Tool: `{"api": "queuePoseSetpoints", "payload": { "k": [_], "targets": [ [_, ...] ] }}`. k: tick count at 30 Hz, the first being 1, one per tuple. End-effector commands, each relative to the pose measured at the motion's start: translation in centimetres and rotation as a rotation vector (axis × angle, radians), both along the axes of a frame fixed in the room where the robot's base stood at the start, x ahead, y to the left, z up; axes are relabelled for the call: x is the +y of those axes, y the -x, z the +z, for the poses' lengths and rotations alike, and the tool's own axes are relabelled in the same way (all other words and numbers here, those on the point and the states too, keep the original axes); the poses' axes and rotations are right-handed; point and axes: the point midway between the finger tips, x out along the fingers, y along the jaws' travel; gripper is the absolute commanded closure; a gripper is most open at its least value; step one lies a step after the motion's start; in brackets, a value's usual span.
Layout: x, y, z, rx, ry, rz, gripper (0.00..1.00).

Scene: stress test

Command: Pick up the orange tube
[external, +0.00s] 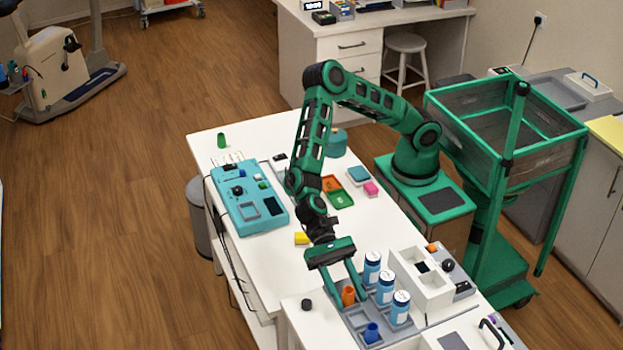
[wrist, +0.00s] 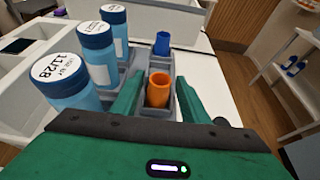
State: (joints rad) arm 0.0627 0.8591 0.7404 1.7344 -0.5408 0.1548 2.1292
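The orange tube (external: 348,295) stands upright in a compartment of the grey tray (external: 356,321) near the table's front end. In the wrist view the orange tube (wrist: 158,90) shows its open top between the two green fingers. My gripper (external: 348,290) is open, with one finger on each side of the tube. In the wrist view my gripper (wrist: 157,98) shows a gap between each finger and the tube, though I cannot tell if either touches lower down. The tube's lower part is hidden in the tray.
A blue cup (external: 372,332) stands in another compartment, also seen in the wrist view (wrist: 162,43). A white box (external: 420,285) is right of the bottles. A small black item (external: 307,304) lies left.

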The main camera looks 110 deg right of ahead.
Motion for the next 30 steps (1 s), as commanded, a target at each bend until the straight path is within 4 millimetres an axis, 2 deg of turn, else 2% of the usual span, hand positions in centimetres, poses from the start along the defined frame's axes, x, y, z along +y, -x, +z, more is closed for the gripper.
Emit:
{"api": "queuePoseSetpoints", "payload": {
  "k": [1, 2, 4, 5, 6, 17, 23, 30],
  "targets": [
    [0.0, 0.0, 0.0, 0.000, 0.000, -0.001, 0.73],
    [0.0, 0.0, 0.0, 0.000, 0.000, -0.001, 0.80],
    [0.0, -0.1, 0.0, -0.001, 0.000, -0.002, 0.82],
    [0.0, -0.1, 0.0, -0.001, 0.000, -0.002, 0.56],
    [0.0, -0.1, 0.0, -0.001, 0.000, -0.002, 0.54],
    [-0.3, -0.1, 0.1, 0.000, 0.000, -0.001, 0.54],
    [-2.4, -0.1, 1.0, -0.001, 0.001, -0.003, 0.54],
    [-6.1, 0.2, 2.6, 0.000, 0.001, -0.003, 0.54]
  ]
}}
